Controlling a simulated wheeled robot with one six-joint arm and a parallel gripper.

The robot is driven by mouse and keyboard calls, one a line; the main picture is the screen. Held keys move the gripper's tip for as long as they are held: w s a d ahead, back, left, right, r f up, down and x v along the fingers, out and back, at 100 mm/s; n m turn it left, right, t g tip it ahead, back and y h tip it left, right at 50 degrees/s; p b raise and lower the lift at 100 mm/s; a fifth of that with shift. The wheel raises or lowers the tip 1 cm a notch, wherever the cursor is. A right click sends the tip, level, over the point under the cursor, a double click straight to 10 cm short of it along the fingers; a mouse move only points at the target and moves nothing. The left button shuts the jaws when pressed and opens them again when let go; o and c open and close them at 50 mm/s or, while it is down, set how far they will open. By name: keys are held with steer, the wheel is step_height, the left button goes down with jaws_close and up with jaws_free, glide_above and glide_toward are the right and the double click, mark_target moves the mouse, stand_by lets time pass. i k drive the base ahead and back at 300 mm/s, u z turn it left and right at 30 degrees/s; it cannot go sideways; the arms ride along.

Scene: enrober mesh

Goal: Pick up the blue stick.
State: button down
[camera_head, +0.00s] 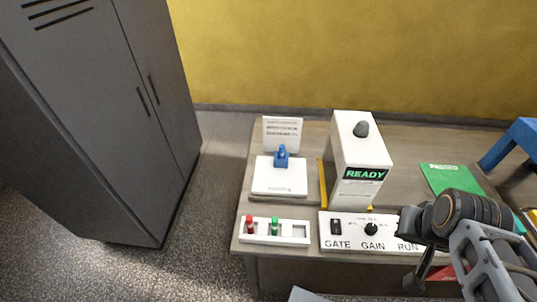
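A small upright blue piece (281,157), the likeliest blue stick, stands on a flat white block (279,178) at the left of the table. A white card with small print stands behind it. My gripper (412,255) is at the lower right, in front of the table's control panel and well to the right of the blue piece. It is dark and partly hidden by my own arm. I cannot tell whether its fingers are open or shut.
A white rack (301,232) holds a red and a green stick at the table's front left. A tall white box marked READY (362,174) stands right of the blue piece. A panel with GATE, GAIN and RUN (352,232) lies in front. A grey cabinet (95,110) stands left.

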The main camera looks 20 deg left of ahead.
mark_target(282, 148)
steer(key=u, duration=0.85)
steer(key=k, duration=0.4)
steer(key=u, duration=0.3)
steer(key=i, duration=0.45)
steer(key=u, duration=0.95)
steer(key=k, duration=1.2)
steer(key=u, duration=1.15)
steer(key=i, duration=2.15)
steer(key=z, duration=1.6)
steer(key=i, duration=0.95)
steer(key=z, duration=0.9)
